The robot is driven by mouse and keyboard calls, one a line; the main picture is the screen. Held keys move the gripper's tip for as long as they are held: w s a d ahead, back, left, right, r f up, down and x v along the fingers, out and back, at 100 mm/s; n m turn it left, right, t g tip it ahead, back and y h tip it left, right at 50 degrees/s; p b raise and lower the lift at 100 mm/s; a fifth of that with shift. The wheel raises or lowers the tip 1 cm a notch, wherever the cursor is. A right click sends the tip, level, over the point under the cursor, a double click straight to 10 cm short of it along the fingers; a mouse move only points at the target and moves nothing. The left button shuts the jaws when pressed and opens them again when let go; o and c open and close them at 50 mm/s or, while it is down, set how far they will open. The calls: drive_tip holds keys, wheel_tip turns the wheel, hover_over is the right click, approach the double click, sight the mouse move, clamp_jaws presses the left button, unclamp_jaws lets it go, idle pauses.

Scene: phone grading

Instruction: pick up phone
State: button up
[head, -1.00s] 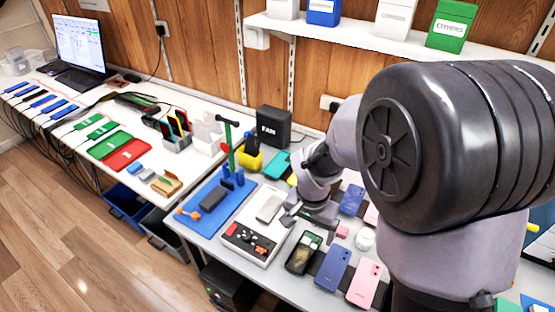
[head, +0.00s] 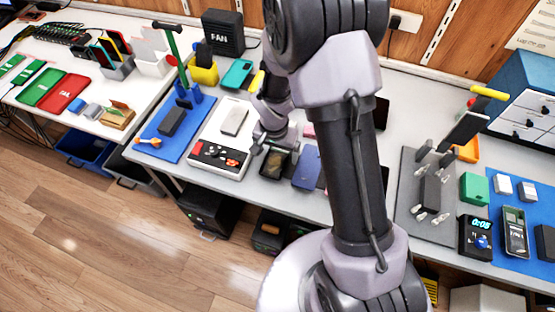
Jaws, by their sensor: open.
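My gripper (head: 275,146) is small in the head view, pointing down over the middle of the bench with its jaws open. A dark phone with a greenish, partly reflective face (head: 276,163) lies just in front of it. A blue phone (head: 306,168) lies to the right of that one, partly behind my arm. A light grey phone (head: 235,122) lies on a white tray (head: 209,136) to the left of the gripper. I cannot tell whether the fingers touch any phone. My arm hides the bench to the right of the blue phone.
A blue mat (head: 157,146) with a dark block and a green-armed stand is at left. A black fan box (head: 223,32) and yellow holder (head: 203,73) stand behind. At right are a grey mat (head: 418,232), a timer (head: 475,237) and blue drawers (head: 528,95).

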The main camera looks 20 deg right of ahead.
drive_tip(key=shift+w+f, duration=0.1)
drive_tip(key=shift+f, duration=0.3)
drive_tip(key=shift+r, duration=0.2)
drive_tip(key=shift+c, duration=0.9)
drive_tip(key=c, duration=1.4)
